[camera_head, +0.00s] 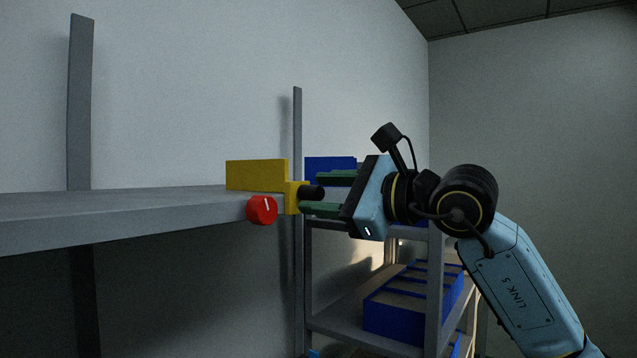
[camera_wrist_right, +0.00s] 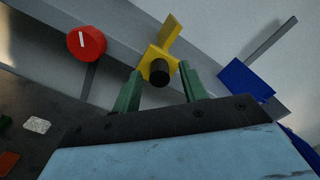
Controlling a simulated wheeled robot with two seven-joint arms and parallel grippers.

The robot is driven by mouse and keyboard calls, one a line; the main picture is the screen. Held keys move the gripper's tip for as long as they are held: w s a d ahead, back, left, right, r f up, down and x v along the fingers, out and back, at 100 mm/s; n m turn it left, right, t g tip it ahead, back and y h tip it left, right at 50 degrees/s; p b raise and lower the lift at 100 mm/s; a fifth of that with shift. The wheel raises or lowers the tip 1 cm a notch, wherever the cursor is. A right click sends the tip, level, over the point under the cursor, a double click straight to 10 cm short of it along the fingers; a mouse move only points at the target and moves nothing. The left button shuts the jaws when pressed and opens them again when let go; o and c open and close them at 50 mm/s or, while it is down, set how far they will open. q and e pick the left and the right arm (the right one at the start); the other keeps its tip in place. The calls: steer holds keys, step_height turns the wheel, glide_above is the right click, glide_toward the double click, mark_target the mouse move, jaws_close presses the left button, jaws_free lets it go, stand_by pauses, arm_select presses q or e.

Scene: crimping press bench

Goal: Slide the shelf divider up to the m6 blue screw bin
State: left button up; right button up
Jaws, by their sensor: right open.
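The shelf divider is a yellow plate (camera_head: 256,174) standing on the grey shelf, with a yellow block and a black knob (camera_head: 314,193) at the shelf's front edge. It also shows in the wrist view (camera_wrist_right: 170,34), with its knob (camera_wrist_right: 159,72). My right gripper (camera_head: 312,195) is open, its green fingers on either side of the knob; whether they touch it I cannot tell. A blue bin (camera_head: 328,163) stands beyond the divider, partly hidden by my gripper; the wrist view shows it to the right (camera_wrist_right: 245,80). No label is readable. My left gripper is not in view.
A red round knob (camera_head: 262,210) with a white mark sits on the shelf's front edge, left of the divider. The shelf (camera_head: 130,205) is bare left of the divider. Several blue bins (camera_head: 393,315) stand on a lower rack behind my right arm. Grey uprights (camera_head: 80,100) rise at the back.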

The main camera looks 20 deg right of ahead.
steer(key=shift+w+a, duration=0.35)
steer(key=shift+w, duration=0.15)
jaws_close()
